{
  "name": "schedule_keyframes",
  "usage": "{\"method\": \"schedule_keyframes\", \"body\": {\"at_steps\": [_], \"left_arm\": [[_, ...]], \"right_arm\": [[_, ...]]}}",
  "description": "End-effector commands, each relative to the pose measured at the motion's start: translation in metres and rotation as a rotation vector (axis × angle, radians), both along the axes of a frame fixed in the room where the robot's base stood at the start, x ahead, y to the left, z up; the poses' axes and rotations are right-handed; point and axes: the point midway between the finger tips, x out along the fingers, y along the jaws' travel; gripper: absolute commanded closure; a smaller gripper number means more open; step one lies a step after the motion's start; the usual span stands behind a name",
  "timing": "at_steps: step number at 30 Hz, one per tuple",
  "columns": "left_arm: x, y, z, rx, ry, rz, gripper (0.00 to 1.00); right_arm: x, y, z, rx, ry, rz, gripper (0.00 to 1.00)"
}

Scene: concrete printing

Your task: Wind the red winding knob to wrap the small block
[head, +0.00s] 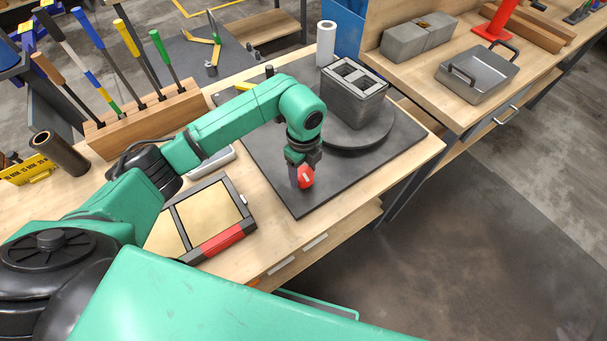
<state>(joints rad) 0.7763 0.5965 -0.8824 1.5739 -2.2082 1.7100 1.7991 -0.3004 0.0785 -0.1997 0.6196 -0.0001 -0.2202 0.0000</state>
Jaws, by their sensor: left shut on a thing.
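The red winding knob (306,177) is near the front edge of the dark mat (265,150) on the wooden bench. My left gripper (303,168) points down over the knob and is shut on it; the fingers partly hide it. The small grey block (352,105), with hollow cells in its top, stands upright on a round dark turntable (372,138) behind and to the right of the knob. A white roll (326,43) stands upright behind the block. I see no film around the block from here. My right gripper is not in view.
A wooden rack (150,122) with several long-handled tools stands at the left. A framed tray with a red edge (222,240) lies in front of it.

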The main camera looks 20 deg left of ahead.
Motion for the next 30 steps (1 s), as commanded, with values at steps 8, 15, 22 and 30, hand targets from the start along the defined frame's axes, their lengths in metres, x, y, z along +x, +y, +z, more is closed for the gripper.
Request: {"method": "schedule_keyframes", "body": {"at_steps": [8,15,22,30], "left_arm": [[0.000,-0.001,0.003,-0.001,-0.001,0.106,0.89],[0.000,0.000,0.001,0.000,0.000,0.356,0.89],[0.000,0.000,0.000,0.000,-0.001,0.361,0.89],[0.000,0.000,0.000,0.000,-0.001,0.359,0.89]], "right_arm": [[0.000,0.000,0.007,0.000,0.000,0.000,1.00],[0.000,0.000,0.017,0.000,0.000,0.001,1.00],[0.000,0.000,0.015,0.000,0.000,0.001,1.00],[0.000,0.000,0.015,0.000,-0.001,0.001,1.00]]}}
